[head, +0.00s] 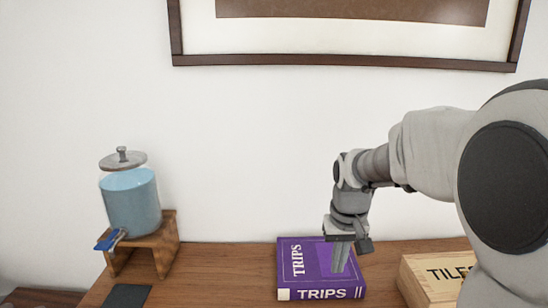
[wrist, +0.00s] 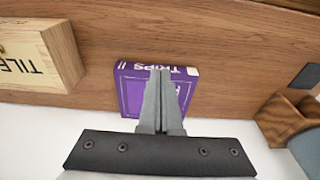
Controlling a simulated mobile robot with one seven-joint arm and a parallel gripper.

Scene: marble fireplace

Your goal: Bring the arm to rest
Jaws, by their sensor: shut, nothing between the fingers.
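My arm reaches in from the right in the head view, bent downward at the wrist. My gripper (head: 340,268) is shut and empty, pointing down over a purple book (head: 300,262) marked TRIPS. The book lies flat on the wooden surface. In the wrist view my gripper (wrist: 160,75) shows with its fingers together in front of the purple book (wrist: 132,92). I cannot tell whether the fingertips touch the book's cover. The fingers hide part of the cover.
A wooden box (head: 430,278) marked TILES stands right of the book. A drink dispenser (head: 132,200) with blue liquid sits on a wooden stand (head: 165,240) at left, a dark flat piece (head: 127,296) before it. The wooden top (head: 220,275) between is clear. A framed picture (head: 350,60) hangs above.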

